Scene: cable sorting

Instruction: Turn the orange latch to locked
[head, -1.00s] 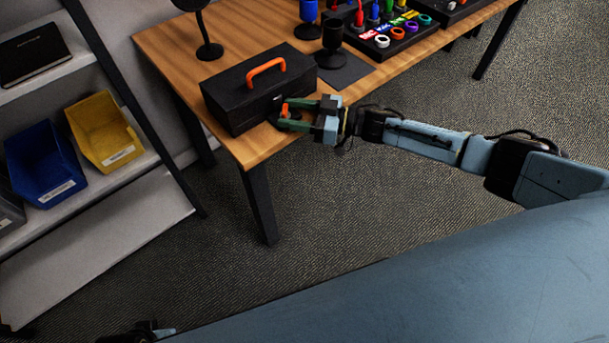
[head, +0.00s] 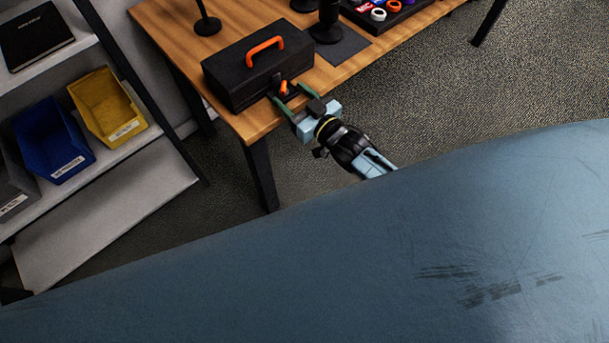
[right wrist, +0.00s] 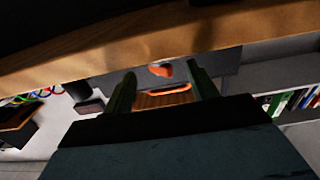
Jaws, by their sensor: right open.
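The black toolbox (head: 225,78) stands near the left corner of the wooden table, with an orange carry handle (head: 266,47) on top. The small orange latch (head: 284,88) is on its front face, and its exact angle is hard to tell. My right gripper (head: 292,96) is open, its green fingers pointing at the toolbox front, one on each side of the latch. I cannot tell whether they touch it. In the right wrist view an orange piece, probably the latch (right wrist: 160,70), shows between the fingertips (right wrist: 162,76). My left gripper is not in view.
The wooden table (head: 245,125) has a dark mat (head: 343,47) and black stands right of the toolbox. A tray (head: 400,12) with coloured rings lies further right. A shelf with a yellow bin (head: 108,103) and a blue bin (head: 50,138) stands at left.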

